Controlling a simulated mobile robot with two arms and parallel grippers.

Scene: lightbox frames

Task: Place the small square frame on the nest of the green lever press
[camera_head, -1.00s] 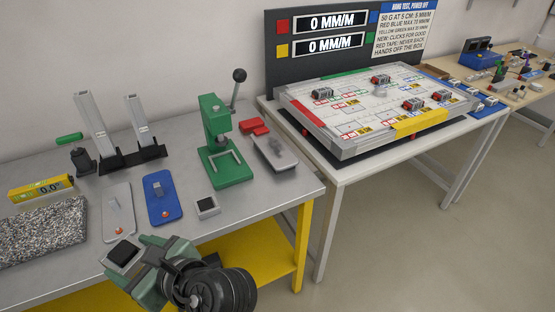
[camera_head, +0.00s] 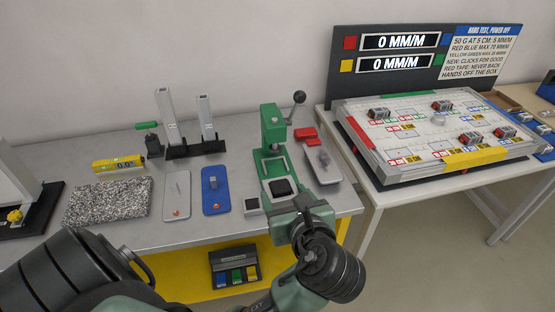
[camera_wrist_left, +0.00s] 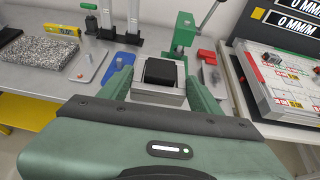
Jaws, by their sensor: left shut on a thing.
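My left gripper (camera_head: 287,200) is shut on a small square frame (camera_head: 283,187) with a pale rim and a black middle. In the left wrist view the frame (camera_wrist_left: 160,73) sits between the two green fingers. The green lever press (camera_head: 271,128) stands on the grey bench, its black-knobbed lever raised to the right. In the head view the held frame overlaps the front of the press base; its exact height above it cannot be told. The press nest is partly hidden by the frame and gripper. My right gripper is not in view.
A similar small square piece (camera_head: 251,206) lies on the bench left of the gripper. A blue plate (camera_head: 216,202) and a pale plate (camera_head: 177,207) lie farther left. A grey tray (camera_head: 326,177) and red blocks (camera_head: 305,134) are close right of the press.

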